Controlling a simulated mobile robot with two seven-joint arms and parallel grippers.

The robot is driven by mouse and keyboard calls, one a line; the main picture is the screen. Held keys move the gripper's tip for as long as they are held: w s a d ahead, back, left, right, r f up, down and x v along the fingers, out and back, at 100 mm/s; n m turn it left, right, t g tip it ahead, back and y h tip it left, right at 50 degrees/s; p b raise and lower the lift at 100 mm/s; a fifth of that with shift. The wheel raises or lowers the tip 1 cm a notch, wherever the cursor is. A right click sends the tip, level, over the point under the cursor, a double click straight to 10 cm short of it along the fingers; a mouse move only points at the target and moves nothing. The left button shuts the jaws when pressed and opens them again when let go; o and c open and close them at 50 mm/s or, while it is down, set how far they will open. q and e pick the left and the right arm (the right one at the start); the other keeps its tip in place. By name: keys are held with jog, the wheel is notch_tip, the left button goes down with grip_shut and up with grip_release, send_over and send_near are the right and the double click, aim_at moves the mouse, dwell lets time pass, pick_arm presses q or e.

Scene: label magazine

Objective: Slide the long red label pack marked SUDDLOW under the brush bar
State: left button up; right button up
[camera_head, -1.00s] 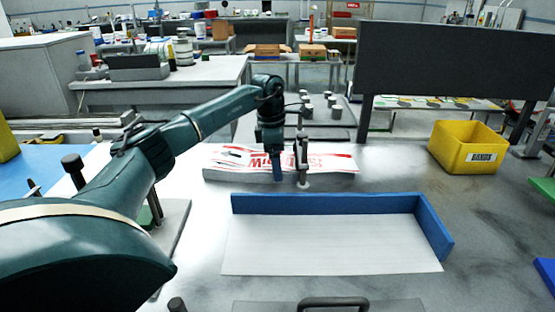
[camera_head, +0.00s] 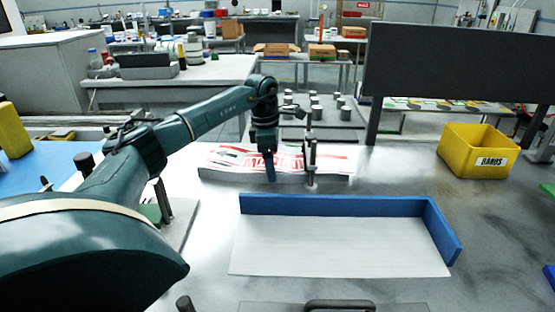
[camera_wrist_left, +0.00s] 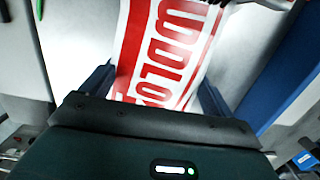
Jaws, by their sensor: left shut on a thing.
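The long label pack (camera_head: 225,158), white with large red lettering, lies flat at the back of the table in the head view. In the left wrist view the pack (camera_wrist_left: 165,50) shows part of its name, with "DLO" readable. My left gripper (camera_head: 270,178) points down at the pack's near side. In the wrist view my left gripper (camera_wrist_left: 152,92) has a dark finger on each side of the pack and is shut on it. The brush bar (camera_wrist_left: 225,2) shows as dark bristles over the pack's far part. Its upright post (camera_head: 312,165) stands right of my gripper. My right gripper is out of view.
A blue L-shaped fence (camera_head: 330,205) borders a white sheet (camera_head: 335,245) in front of the pack. Grey table is bare between fence and bin.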

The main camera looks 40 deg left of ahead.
aim_at(260, 163)
pick_arm(q)
jog(key=shift+s+a, duration=1)
jog(key=shift+a, duration=0.2)
jog(key=o, duration=1.3)
jog(key=shift+o, duration=0.2)
notch_tip(260, 163, up, 13)
jog(key=s+a+p, duration=0.1)
